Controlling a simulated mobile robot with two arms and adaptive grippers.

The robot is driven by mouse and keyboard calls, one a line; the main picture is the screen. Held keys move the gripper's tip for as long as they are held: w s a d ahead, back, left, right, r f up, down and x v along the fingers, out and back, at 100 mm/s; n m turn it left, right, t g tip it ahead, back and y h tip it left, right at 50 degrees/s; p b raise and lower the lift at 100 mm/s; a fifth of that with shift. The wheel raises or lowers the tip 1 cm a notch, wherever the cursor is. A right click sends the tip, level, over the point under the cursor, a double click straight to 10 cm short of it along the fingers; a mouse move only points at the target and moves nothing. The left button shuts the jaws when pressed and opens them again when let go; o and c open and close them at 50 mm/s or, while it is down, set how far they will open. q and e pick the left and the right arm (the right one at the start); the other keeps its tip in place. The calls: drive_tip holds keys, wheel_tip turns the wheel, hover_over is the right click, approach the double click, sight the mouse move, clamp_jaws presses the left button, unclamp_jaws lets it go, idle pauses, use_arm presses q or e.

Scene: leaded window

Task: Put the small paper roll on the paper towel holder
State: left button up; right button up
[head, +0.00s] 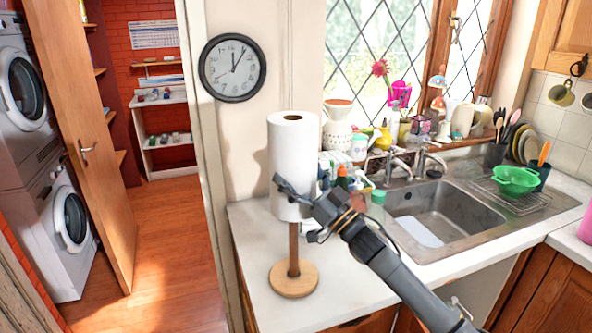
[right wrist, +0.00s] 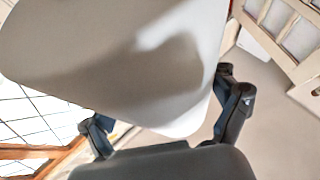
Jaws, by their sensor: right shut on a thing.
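The small paper roll (head: 293,152) is white and upright in the head view, with a brown core opening at its top. The wooden paper towel holder (head: 293,279) stands on the counter, with its round base and lower post showing below the roll. The roll looks lined up over the post; whether the post is inside the core is hidden. My right gripper (head: 296,200) is shut on the lower part of the roll. In the right wrist view the roll (right wrist: 120,60) fills the space between the fingers. My left gripper is not in view.
The white counter (head: 245,235) is clear to the left of the holder. Bottles (head: 342,178), a faucet (head: 395,165) and a steel sink (head: 440,215) lie to the right. A green colander (head: 515,181) sits on the drainer. A clock (head: 232,68) hangs on the wall behind.

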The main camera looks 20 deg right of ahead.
drive_tip(key=shift+f+b, duration=1.65)
drive_tip(key=shift+f, duration=1.05)
drive_tip(key=o, duration=1.1)
drive_tip(key=shift+c, duration=0.2)
drive_tip(key=shift+f, duration=0.1)
drive_tip(key=v, duration=1.2)
